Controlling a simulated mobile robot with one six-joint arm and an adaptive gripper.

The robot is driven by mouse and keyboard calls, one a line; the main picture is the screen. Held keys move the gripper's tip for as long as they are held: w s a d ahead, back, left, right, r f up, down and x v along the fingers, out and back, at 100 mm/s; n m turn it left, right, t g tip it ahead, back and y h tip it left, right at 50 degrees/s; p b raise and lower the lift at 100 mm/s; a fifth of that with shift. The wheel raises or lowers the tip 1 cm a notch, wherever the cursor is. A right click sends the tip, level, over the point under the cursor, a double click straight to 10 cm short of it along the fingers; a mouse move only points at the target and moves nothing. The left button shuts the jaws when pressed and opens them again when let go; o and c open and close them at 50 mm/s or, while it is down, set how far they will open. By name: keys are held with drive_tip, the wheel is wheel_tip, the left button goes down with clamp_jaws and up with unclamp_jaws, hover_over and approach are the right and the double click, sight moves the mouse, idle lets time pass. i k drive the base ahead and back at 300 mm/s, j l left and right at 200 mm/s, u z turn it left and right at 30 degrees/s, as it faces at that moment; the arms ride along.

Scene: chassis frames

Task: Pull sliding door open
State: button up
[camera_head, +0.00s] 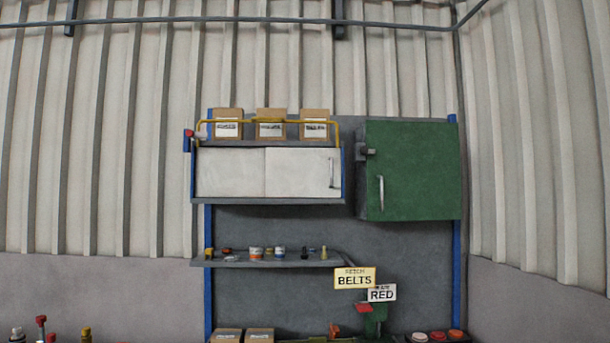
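A wall cabinet with two white sliding door panels hangs in the middle of the head view. The left panel (229,173) and the right panel (296,173) meet at a vertical seam, and together they cover the front, with no opening visible. A vertical metal handle (332,173) sits near the right edge of the right panel. What is behind the panels is hidden. My gripper is not in view.
A green cabinet (415,165) with its own handle (381,193) hangs close on the right. Boxes (271,119) stand on top behind a yellow rail. A shelf (230,262) with small containers is below. Signs reading BELTS (355,278) and RED (382,293) stand lower right.

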sight(291, 173)
drive_tip(key=i+j, duration=0.25)
drive_tip(key=i, duration=0.15)
drive_tip(key=i+j, duration=0.25)
drive_tip(key=i+z, duration=0.05)
drive_tip(key=i, duration=0.05)
